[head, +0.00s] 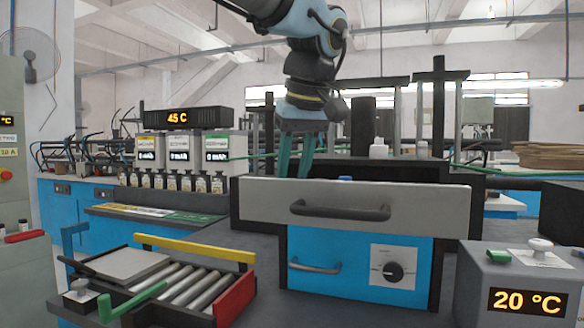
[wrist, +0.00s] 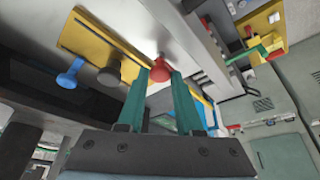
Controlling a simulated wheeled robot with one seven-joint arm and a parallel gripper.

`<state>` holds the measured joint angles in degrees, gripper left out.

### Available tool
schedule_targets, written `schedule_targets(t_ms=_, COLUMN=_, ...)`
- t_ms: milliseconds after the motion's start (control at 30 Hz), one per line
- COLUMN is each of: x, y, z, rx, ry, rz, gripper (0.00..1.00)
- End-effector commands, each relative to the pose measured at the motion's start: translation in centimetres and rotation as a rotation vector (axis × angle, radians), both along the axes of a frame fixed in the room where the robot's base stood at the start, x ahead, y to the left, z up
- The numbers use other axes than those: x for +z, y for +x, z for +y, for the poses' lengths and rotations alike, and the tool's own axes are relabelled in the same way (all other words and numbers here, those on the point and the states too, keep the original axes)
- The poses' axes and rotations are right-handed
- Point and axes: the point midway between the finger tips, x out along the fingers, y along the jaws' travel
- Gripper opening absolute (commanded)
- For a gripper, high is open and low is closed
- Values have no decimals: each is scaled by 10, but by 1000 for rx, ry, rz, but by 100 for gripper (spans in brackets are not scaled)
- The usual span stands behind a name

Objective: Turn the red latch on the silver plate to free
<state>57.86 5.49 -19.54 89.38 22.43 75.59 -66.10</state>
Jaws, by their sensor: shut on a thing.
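The red latch (wrist: 161,68) shows in the wrist view as a red knob between my two green fingertips. My gripper (wrist: 160,74) is shut on it. A pale silver surface (wrist: 143,28) lies beyond the red latch, next to a yellow strip; I cannot tell exactly which one the latch sits on. In the head view my gripper (head: 306,174) points down behind the top edge of the wide silver front (head: 255,205). That front hides the fingertips and the red latch there.
A blue knob (wrist: 70,74) and a dark knob (wrist: 109,76) stand beside the latch on the yellow strip (wrist: 92,38). Below the silver front is a blue drawer (head: 340,245) with a dial. A tray of rollers (head: 178,285) lies left, a grey box (head: 500,265) right.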

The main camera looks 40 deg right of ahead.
Motion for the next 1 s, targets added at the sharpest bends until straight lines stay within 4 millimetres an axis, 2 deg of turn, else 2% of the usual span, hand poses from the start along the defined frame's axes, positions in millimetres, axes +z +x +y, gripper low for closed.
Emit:
schedule_targets(t_ms=667, x=0, y=0, z=0, rx=60, ry=-1, rz=0, gripper=0)
schedule_targets(t_ms=700, x=0, y=0, z=0, rx=61, ry=0, rz=0, gripper=38)
schedule_targets(t_ms=933, x=0, y=0, z=0, rx=59, ry=-1, rz=0, gripper=64)
schedule_targets(t_ms=1000, x=0, y=0, z=0, rx=59, ry=0, rz=1, gripper=64)
